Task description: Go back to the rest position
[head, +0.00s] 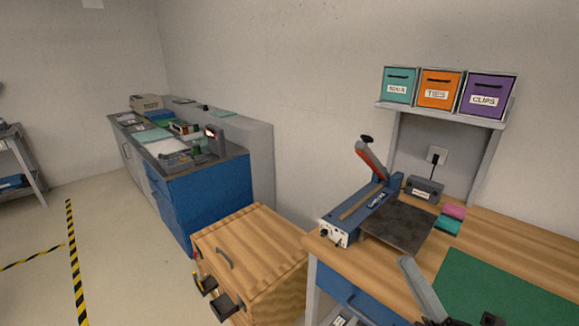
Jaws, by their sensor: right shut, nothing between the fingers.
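My right gripper (466,322) shows only as dark parts at the bottom edge of the head view, low over the front of the wooden workbench (519,240). It is shut and holds nothing; most of it is cut off by the frame. A green mat (505,287) lies on the bench just beyond and to the right of it. My left gripper is not in view.
A blue machine with a raised red lever (371,158) stands at the bench's left end. Teal, orange (439,90) and purple bins sit on a shelf above. A wooden-topped cart (245,240) and a blue cabinet (208,195) stand left.

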